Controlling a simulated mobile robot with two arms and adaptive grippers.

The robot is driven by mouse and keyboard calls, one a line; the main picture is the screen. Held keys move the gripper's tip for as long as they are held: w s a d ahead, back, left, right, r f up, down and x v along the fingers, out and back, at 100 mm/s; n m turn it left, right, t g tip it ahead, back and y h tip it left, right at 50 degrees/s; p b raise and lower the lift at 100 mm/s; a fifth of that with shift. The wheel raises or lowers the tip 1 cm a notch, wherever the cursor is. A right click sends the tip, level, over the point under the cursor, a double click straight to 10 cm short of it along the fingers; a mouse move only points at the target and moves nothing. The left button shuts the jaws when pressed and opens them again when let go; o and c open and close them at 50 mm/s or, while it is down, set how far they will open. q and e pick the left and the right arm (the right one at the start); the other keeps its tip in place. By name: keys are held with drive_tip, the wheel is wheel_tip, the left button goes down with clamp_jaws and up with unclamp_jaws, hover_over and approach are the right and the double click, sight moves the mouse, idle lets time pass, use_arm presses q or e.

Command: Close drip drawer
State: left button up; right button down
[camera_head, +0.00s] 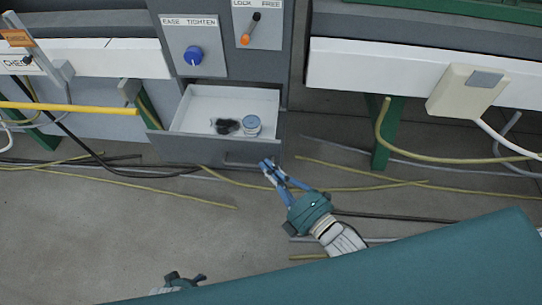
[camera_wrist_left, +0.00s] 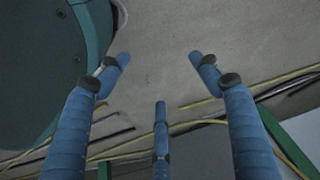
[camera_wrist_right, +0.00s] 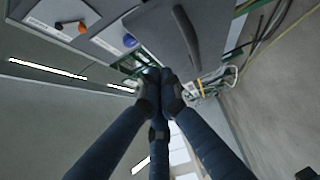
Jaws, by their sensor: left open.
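The drip drawer (camera_head: 190,150) is pulled out of the grey cabinet in the head view.
Above the drawer are a blue knob (camera_head: 193,56) and an orange-tipped lever (camera_head: 250,28). Yellow and black cables (camera_head: 130,184) lie across the floor. Benches with green legs (camera_head: 388,132) flank the cabinet. The floor in front is otherwise clear.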

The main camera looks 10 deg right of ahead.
drive_tip(key=w, duration=0.2)
drive_tip(key=w+d, duration=0.1)
drive_tip(key=w, duration=0.1)
drive_tip(key=shift+d, duration=0.1)
use_arm(q)
drive_tip(key=shift+w+r, duration=0.3)
drive_tip(key=shift+r, duration=0.3)
